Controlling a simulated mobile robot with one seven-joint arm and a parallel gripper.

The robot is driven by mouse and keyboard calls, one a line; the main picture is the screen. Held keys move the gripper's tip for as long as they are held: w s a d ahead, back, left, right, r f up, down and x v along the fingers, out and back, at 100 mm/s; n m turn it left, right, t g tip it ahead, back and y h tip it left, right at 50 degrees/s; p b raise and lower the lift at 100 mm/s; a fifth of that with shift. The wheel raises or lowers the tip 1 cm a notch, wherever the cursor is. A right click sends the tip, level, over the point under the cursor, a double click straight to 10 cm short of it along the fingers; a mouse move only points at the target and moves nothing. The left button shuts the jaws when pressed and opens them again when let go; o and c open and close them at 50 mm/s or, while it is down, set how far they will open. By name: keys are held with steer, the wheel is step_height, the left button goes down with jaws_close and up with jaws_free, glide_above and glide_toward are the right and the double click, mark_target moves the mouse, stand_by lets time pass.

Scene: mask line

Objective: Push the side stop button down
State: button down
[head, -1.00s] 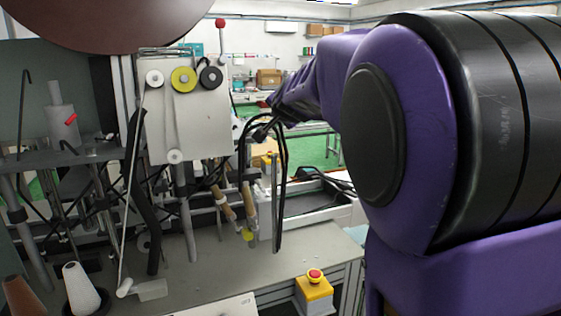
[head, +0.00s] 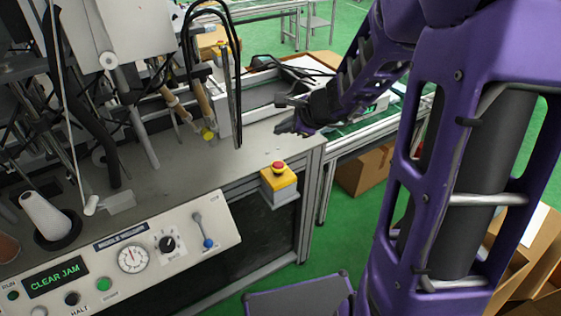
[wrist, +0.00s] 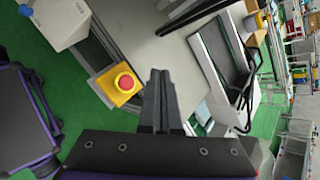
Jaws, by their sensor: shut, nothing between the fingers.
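The side stop button (head: 278,167) is a red mushroom head on a yellow box (head: 279,183). The box is mounted at the right front corner of the machine table. My gripper (head: 279,127) is above and slightly right of the button in the head view, apart from it. In the wrist view the red button (wrist: 125,82) and its yellow box (wrist: 110,90) show just left of my gripper's fingertips (wrist: 159,72). The fingers are together and hold nothing. Nothing covers the button in either view.
A control panel (head: 127,258) with a green CLEAR JAM display, dial, knobs and a blue-tipped lever (head: 205,230) is left of the button. Black cables (head: 237,80) hang above the tabletop (head: 180,170). Cardboard boxes (head: 365,168) stand on the green floor at right.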

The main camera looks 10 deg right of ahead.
steer(key=b, duration=0.2)
glide_above(282, 166)
step_height(282, 166, down, 7)
steer(key=shift+f, duration=0.15)
steer(key=shift+f+b, duration=0.8)
steer(key=shift+b, duration=0.1)
stand_by(1.5)
steer(key=shift+f+b, duration=0.4)
steer(key=shift+b, duration=0.25)
steer(key=shift+f+b, duration=0.4)
steer(key=shift+b, duration=0.05)
stand_by(0.4)
steer(key=shift+r, duration=0.2)
steer(key=shift+r+p, duration=0.55)
steer(key=shift+r, duration=0.1)
steer(key=shift+r, duration=0.1)
